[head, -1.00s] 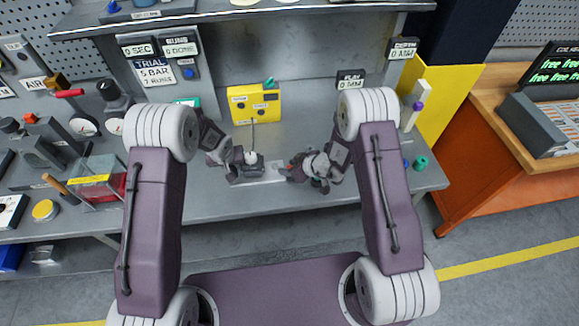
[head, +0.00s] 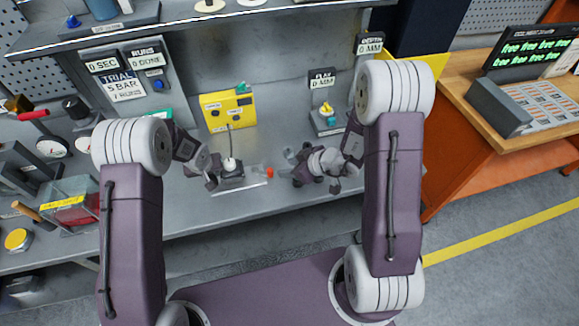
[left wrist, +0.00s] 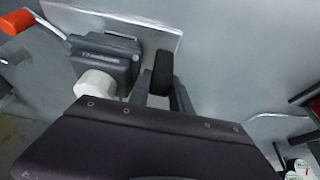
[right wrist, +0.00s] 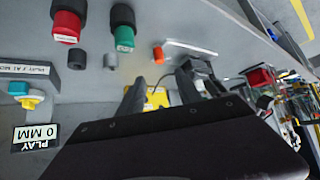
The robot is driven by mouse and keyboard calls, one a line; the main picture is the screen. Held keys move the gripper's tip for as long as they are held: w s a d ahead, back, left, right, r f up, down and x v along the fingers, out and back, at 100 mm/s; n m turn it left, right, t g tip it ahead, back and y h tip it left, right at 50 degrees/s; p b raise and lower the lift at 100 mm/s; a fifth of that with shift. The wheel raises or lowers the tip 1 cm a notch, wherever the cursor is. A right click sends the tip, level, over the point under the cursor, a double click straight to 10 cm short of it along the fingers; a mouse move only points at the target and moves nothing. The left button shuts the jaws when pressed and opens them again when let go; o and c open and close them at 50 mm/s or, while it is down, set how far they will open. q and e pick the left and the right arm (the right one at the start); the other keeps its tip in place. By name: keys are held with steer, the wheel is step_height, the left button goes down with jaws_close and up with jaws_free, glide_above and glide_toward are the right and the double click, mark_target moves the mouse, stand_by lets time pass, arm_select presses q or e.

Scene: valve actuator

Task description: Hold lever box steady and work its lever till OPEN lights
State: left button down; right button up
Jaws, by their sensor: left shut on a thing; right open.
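The lever box (head: 231,181) is a small dark grey box with a white cap, on a pale plate on the bench. Its lever ends in an orange tip (head: 270,173) pointing right. In the left wrist view the box (left wrist: 105,58) and orange tip (left wrist: 15,22) show. My left gripper (head: 213,180) is at the box's left side, its fingers closed around a black part (left wrist: 162,70) beside the box. My right gripper (head: 292,165) is open and empty, right of the orange tip with a gap. The right wrist view shows the tip (right wrist: 158,54) beyond the fingers.
A yellow box (head: 228,108) stands behind, with a cable to the lever box; I cannot read its labels or tell a lit lamp. A PLAY display (head: 322,83) reads 0 MM. Red (right wrist: 68,22) and green (right wrist: 124,28) knobs show in the right wrist view.

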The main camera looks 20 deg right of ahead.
steer(key=c, duration=0.5)
steer(key=shift+w+a+r+m, duration=0.1)
steer(key=shift+m, duration=0.5)
jaws_close()
steer(key=w+a+r+g+y, duration=0.3)
steer(key=w+a+r+y, duration=0.3)
steer(key=w+r, duration=0.3)
steer(key=w+d+f+n+g+h, duration=0.1)
steer(key=d+f+g+h, duration=0.1)
steer(key=d+f, duration=0.35)
steer(key=w+d+f+n+g+h, duration=0.1)
steer(key=d+f+n+g+h, duration=0.1)
steer(key=d, duration=0.6)
steer(key=shift+m, duration=0.3)
steer(key=x, duration=0.7)
steer(key=s+d+x, duration=0.1)
steer(key=x, duration=0.2)
steer(key=shift+a+f, duration=0.25)
steer(key=shift+f, duration=0.35)
steer(key=a, duration=0.1)
steer(key=s+a, duration=0.1)
steer(key=shift+s+a+f, duration=0.1)
steer(key=shift+s+a, duration=0.15)
steer(key=shift+s, duration=0.05)
steer(key=shift+s+a, duration=0.3)
steer(key=shift+a, duration=0.1)
